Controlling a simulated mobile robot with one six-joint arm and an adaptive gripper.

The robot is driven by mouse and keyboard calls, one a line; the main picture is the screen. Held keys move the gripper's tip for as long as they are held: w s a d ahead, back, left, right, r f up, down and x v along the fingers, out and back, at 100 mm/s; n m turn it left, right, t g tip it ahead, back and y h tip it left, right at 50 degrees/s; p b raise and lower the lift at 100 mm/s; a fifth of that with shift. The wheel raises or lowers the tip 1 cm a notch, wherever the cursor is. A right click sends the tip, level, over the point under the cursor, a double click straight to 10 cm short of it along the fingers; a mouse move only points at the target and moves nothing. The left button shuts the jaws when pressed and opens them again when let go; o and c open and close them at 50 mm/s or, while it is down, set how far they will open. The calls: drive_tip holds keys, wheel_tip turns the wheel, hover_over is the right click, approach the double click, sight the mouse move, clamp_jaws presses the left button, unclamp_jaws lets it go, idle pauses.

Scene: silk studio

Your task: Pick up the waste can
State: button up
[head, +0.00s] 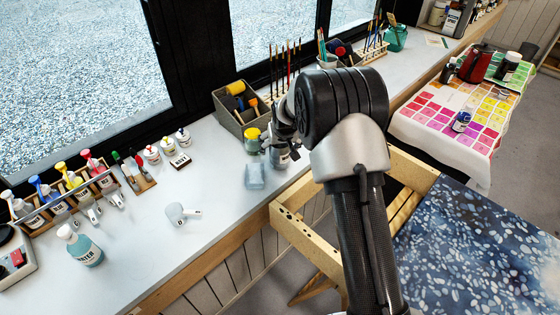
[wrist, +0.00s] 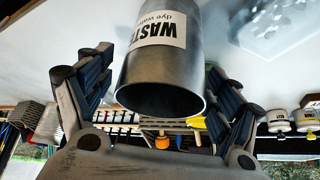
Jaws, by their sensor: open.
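The waste can (head: 279,158) is a grey metal cylinder on the white counter, partly hidden by my gripper (head: 284,128) in the head view. In the wrist view the waste can (wrist: 160,72) appears upside down, with its white "WASTE dye water" label and dark open mouth. My gripper (wrist: 158,88) is open there, with one black-padded finger on each side of the can.
A grey bin of rollers (head: 240,112) stands behind. A wooden frame (head: 300,232) stands in front of the counter.

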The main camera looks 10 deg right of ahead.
drive_tip(key=shift+x, duration=0.85)
drive_tip(key=shift+c, duration=0.3)
drive_tip(key=shift+r, duration=0.1)
drive_tip(key=c, duration=1.4)
